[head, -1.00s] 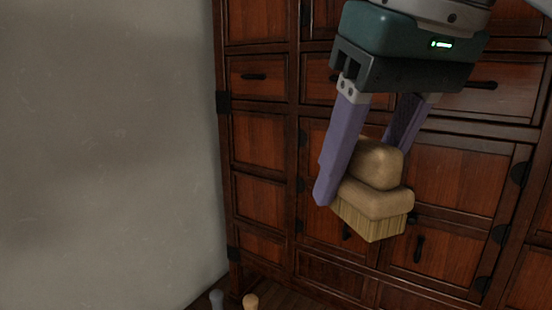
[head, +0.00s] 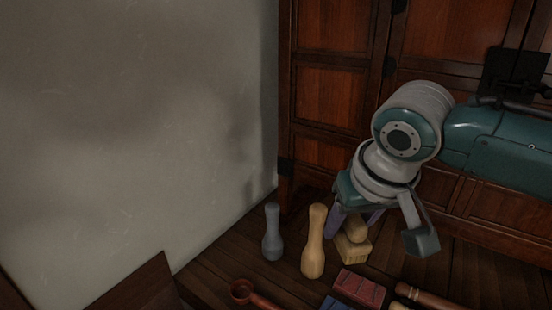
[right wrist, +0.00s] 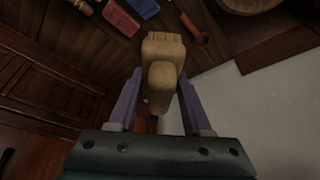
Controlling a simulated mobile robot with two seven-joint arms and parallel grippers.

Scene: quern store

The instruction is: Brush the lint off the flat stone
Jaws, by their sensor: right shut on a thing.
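My right gripper (head: 349,226) is shut on a tan wooden brush with pale bristles (head: 354,249), low over the dark plank surface beside the bottles. In the right wrist view the brush (right wrist: 163,50) sits between the two purple fingers, its rounded grip towards the palm and its bristle end pointing away. I cannot tell whether the bristles touch the surface. I cannot make out the flat stone or any lint in these views. My left gripper is not in view.
A grey bottle-shaped piece (head: 272,234) and a tan one (head: 314,244) stand left of the brush. A red block (head: 359,288), a blue block (head: 337,303), a red ladle (head: 243,292) and a wooden rod (head: 428,297) lie in front. A cabinet (head: 330,110) stands behind; a wall is left.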

